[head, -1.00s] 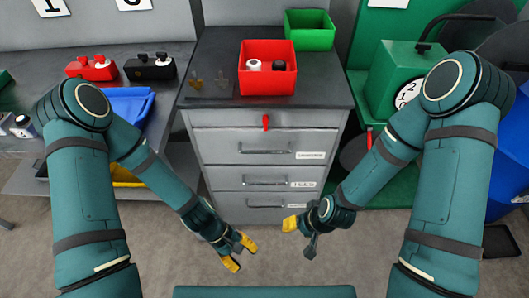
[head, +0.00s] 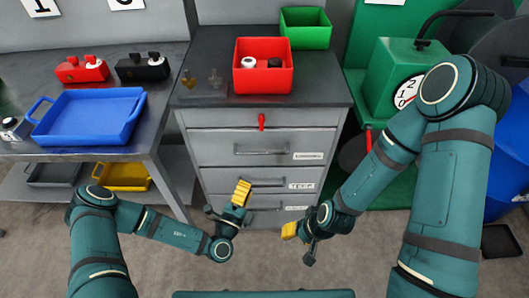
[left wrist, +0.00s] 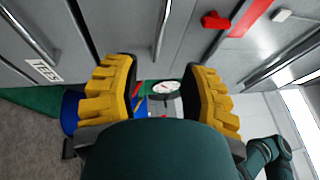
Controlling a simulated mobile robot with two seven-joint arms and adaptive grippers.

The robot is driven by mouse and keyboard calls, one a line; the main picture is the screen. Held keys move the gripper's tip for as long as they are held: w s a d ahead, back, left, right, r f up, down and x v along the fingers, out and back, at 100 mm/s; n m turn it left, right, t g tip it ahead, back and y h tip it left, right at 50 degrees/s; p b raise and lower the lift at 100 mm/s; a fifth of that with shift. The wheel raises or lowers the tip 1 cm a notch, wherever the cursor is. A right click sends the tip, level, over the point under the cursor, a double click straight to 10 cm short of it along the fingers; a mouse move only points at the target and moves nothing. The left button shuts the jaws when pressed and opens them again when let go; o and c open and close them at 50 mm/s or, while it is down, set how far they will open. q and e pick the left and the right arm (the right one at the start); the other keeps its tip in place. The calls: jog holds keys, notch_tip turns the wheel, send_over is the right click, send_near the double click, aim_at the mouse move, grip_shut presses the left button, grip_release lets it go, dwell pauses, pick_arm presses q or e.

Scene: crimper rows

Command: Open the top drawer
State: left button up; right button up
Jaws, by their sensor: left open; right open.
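The grey drawer cabinet (head: 210,165) stands in the middle of the head view with its drawers shut. The top drawer front (head: 215,145) has a bar handle (head: 262,151) and a white label at its right; a red tab (head: 262,121) sits above it. My left gripper (head: 228,204) is open and empty in front of the lower drawers, below the top handle and apart from it. In the left wrist view, its yellow fingers (left wrist: 167,88) are spread, with drawer fronts and a bar handle (left wrist: 165,30) beyond them. My right gripper (head: 300,243) is open and empty, low in front of the cabinet.
A red bin (head: 263,84) with small items and a green bin (head: 306,29) stand on the cabinet. A blue tray (head: 88,117) lies on the left bench, with a yellow tray (head: 122,178) below. A green box (head: 395,75) stands at right. The floor before the cabinet is clear.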

aim_at(262, 152)
pick_arm(q)
jog(key=b+x, duration=0.2)
jog(key=x, duration=1.1)
jog(key=shift+w+d+r, duration=0.1)
jog(key=shift+w+r, duration=0.05)
jog(key=shift+w, duration=0.15)
jog(key=shift+o, duration=0.3)
grip_shut()
